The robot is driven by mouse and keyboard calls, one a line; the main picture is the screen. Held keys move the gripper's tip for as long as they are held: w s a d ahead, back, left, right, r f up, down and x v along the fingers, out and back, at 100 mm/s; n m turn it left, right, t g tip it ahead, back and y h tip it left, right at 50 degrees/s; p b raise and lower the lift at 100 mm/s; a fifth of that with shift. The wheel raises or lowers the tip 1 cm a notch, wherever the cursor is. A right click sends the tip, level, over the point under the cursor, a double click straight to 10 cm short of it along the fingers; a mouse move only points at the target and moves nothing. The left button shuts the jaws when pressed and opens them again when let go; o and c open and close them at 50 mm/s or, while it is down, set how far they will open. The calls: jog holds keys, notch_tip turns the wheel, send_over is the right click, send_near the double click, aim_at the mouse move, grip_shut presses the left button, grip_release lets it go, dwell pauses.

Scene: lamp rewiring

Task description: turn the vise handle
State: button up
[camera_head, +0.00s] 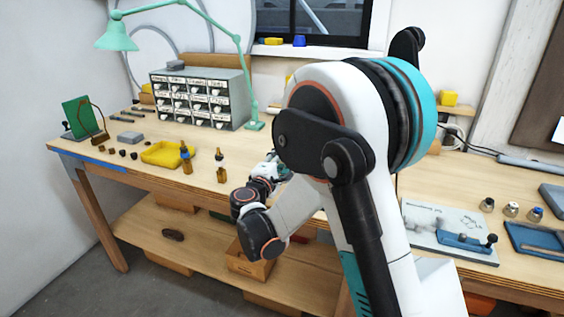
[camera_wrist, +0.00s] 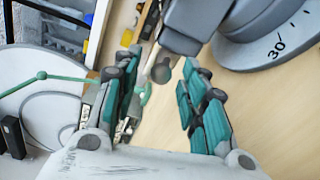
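The vise (camera_wrist: 200,17) is a dark grey body at the top of the wrist view, above a round base (camera_wrist: 270,50) with angle marks. Its handle (camera_wrist: 161,72) shows there as a grey rod with a rounded end, lying in the gap between my fingers. My gripper (camera_wrist: 160,68) is open, with one teal-padded finger to the left of the handle and one to the right. I cannot tell whether either finger touches it. In the head view my gripper (camera_head: 272,168) is small and partly hidden by my arm, and the vise is hidden too.
The wooden bench (camera_head: 205,160) bears a drawer cabinet (camera_head: 202,97), a green lamp (camera_head: 185,5), a yellow tray (camera_head: 160,154) and small bottles. A board with a blue part (camera_head: 465,242) and a blue tray (camera_head: 538,240) lie at the right. Bare wood shows around the vise base.

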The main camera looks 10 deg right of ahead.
jog(key=shift+s, duration=0.1)
jog(key=v, duration=1.1)
jog(key=shift+s+a, duration=0.3)
jog(key=shift+r, duration=0.1)
